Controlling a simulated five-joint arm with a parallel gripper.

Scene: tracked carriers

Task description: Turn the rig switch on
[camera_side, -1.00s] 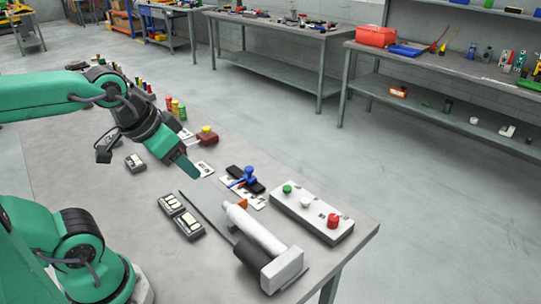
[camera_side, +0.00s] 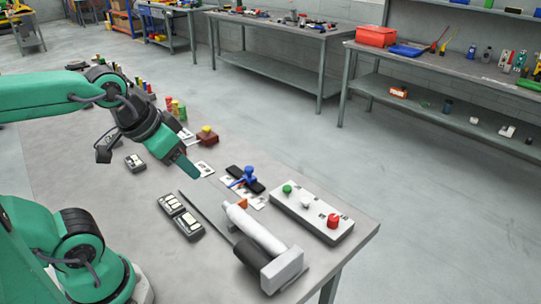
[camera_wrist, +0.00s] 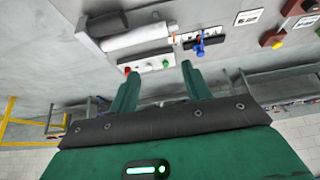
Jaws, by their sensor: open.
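No label legible here tells which device is the rig switch. A blue lever-like handle (camera_side: 244,177) stands on a black base with white cards beside it; it also shows in the wrist view (camera_wrist: 200,47). A long white box (camera_side: 312,216) carries green, white and red knobs and also shows in the wrist view (camera_wrist: 151,66). A red-brown box (camera_side: 207,138) has a yellow button on top. My gripper (camera_side: 190,170) hangs above the table, left of the blue handle and apart from it. In the wrist view its two fingers (camera_wrist: 157,85) are spread with nothing between them.
A small grey box (camera_side: 135,162) sits below my wrist. Several coloured pieces line the far-left edge. The table's (camera_side: 110,196) left middle is bare.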

